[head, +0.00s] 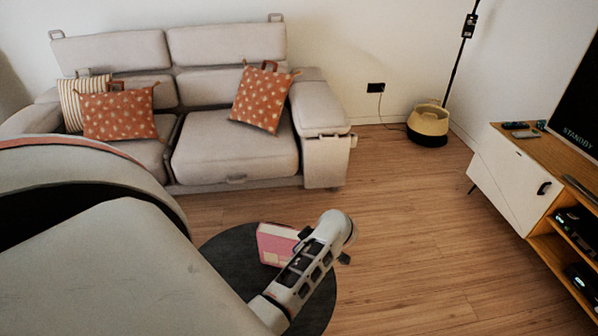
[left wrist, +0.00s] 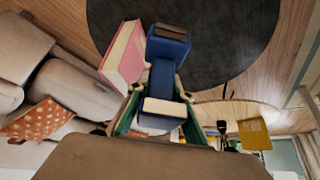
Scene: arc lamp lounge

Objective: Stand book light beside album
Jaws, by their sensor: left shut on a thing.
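The pink album (head: 272,244) lies on the dark round table (head: 228,252), partly covered by my left arm in the head view. In the left wrist view the album (left wrist: 124,54) shows its pink cover and pale page edge, left of the held thing. My left gripper (left wrist: 163,84) is shut on the blue book light (left wrist: 168,48), which has a dark brown end and shows over the dark tabletop. I cannot tell whether the book light touches the table. In the head view my left forearm hides most of the gripper and the book light. My right gripper is not in view.
A grey sofa (head: 236,150) with patterned cushions stands behind the table. A wooden media cabinet (head: 505,190) is at the right, and a basket (head: 428,122) stands by the back wall. Open wooden floor lies between table and cabinet. Bare tabletop (left wrist: 250,40) shows right of the book light.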

